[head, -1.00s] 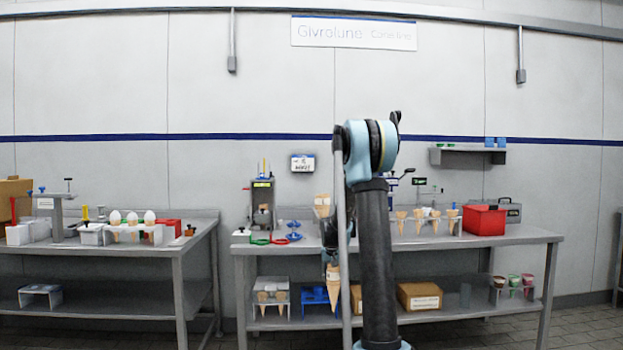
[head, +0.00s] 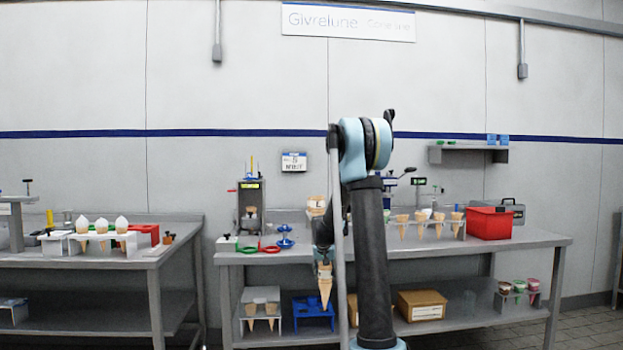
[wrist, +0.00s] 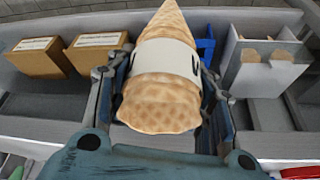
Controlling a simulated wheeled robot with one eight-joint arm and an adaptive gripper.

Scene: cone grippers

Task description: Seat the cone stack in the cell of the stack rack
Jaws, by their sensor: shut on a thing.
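The cone stack (head: 325,285) is tan with a white band and hangs point down from my gripper (head: 323,262). In the wrist view my gripper (wrist: 165,78) is shut on the cone stack (wrist: 160,100), one finger on each side of the band. A grey-white rack (head: 262,294) on the lower shelf holds cones. It also shows in the wrist view (wrist: 236,70), right of the held stack. A blue rack (head: 308,318) stands beside it, partly behind the held stack. I cannot tell for certain which is the stack rack. The held stack is apart from the grey-white rack.
Cardboard boxes (head: 420,304) sit on the lower shelf right of the blue rack. The tabletop (head: 540,238) above overhangs the shelf and carries a cone holder and a red bin (head: 490,222). A second table (head: 100,268) stands left.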

